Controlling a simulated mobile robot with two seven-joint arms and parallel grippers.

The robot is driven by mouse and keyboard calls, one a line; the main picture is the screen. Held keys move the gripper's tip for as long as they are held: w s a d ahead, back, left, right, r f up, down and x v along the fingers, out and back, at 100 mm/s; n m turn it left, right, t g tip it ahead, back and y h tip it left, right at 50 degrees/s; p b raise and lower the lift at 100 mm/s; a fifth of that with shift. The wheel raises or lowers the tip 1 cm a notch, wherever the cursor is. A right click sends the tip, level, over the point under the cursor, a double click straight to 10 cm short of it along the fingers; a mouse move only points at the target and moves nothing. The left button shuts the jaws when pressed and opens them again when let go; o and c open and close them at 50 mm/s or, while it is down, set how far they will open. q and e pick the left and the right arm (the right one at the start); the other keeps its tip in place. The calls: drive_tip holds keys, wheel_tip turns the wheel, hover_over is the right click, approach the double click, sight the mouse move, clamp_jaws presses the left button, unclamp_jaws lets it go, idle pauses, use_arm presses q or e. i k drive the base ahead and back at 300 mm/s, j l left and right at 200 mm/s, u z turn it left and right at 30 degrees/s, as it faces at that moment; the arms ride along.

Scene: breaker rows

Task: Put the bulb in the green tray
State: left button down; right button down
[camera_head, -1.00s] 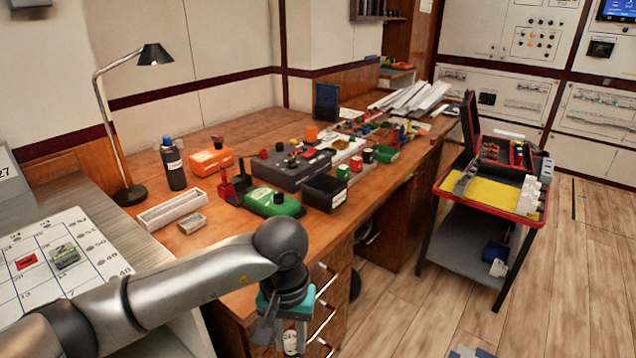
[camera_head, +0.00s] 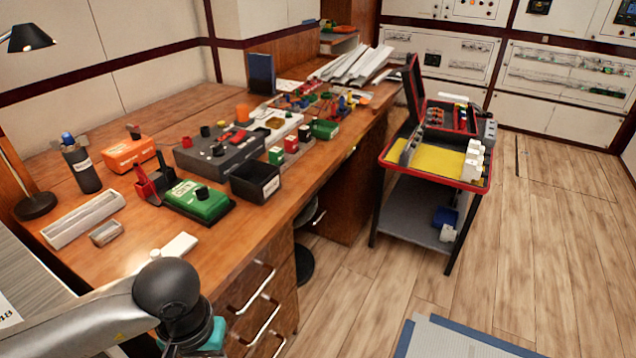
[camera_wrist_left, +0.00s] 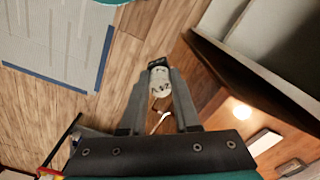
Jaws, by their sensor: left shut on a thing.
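My left gripper (camera_wrist_left: 159,72) is shut on a small white cylindrical thing with dark markings and a dark end (camera_wrist_left: 160,80), seen between its fingers in the left wrist view. It may be the bulb, but its shape does not settle that. The gripper hangs over the floor in front of the desk drawers. In the head view only my wrist shows at the bottom left; the fingers are out of frame. A small open green tray (camera_head: 324,129) sits on the desk toward its far end, beyond the black bin. My right gripper is not in view.
On the wooden desk (camera_head: 115,262) stand a black bin (camera_head: 256,181), a green device (camera_head: 198,203), a dark grey control box (camera_head: 218,150), an orange box (camera_head: 130,153) and a bottle (camera_head: 82,168). A red-edged cart (camera_head: 436,165) stands right. The floor between is clear.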

sight(322, 129)
drive_tip(key=i+l+u, duration=0.1)
drive_tip(key=i+l, duration=0.2)
drive_tip(key=i+l+u, duration=0.15)
drive_tip(key=i+l, duration=0.2)
drive_tip(key=i+l+u, duration=0.1)
drive_tip(key=i+l, duration=0.25)
drive_tip(key=i+l+u, duration=0.1)
drive_tip(key=i+l, duration=0.2)
drive_tip(key=l, duration=0.15)
drive_tip(key=i+l+u, duration=0.15)
drive_tip(key=l, duration=0.25)
drive_tip(key=i+l+u, duration=0.1)
drive_tip(key=i+l, duration=0.25)
drive_tip(key=l, duration=0.15)
